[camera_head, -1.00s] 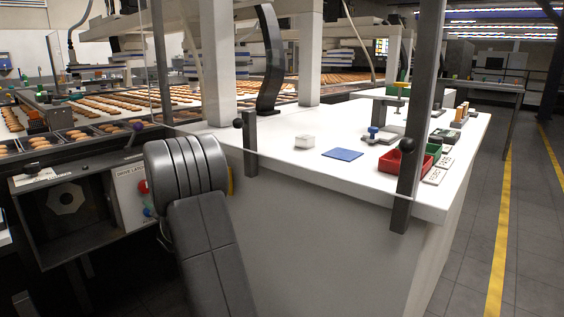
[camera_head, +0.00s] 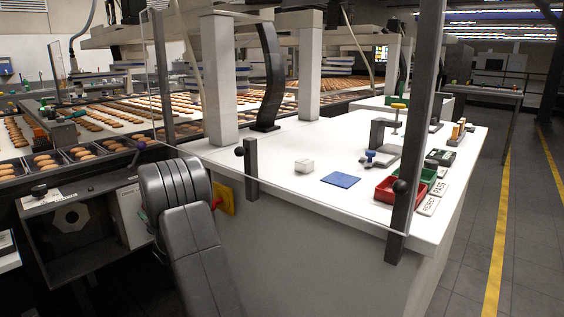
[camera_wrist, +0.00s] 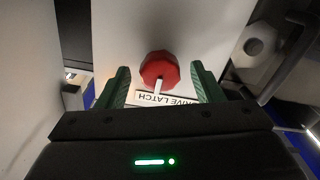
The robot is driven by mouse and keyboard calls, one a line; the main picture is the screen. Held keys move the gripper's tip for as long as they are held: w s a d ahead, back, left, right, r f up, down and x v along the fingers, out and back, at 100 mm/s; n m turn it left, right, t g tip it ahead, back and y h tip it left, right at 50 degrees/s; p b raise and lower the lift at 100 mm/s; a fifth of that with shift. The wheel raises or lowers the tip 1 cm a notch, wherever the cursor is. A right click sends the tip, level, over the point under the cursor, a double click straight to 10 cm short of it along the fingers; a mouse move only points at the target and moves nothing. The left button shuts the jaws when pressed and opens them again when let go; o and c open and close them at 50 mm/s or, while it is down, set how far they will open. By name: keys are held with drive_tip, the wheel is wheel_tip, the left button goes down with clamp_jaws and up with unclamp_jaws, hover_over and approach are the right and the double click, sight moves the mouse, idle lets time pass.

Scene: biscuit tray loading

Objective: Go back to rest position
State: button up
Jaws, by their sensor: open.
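My gripper (camera_wrist: 162,84) shows in the wrist view with its two green fingers apart and nothing held between them. A red knob (camera_wrist: 159,70) on a white panel (camera_wrist: 125,35) appears beyond and between the fingertips. I cannot tell how far it is from them. A label (camera_wrist: 168,99) reading "DRIVE LATCH", upside down and partly covered, is below the knob. In the head view my arm is bent in front of the latch box (camera_head: 75,258), and the gripper is hidden behind it.
Biscuit trays (camera_head: 85,153) lie left. Floor at the far right is clear.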

drive_tip(key=s+d+m+p, duration=0.3)
drive_tip(key=s+d+p, duration=0.1)
drive_tip(key=d, duration=0.1)
drive_tip(key=shift+s+d+p, duration=0.3)
drive_tip(key=shift+s, duration=0.1)
idle(0.3)
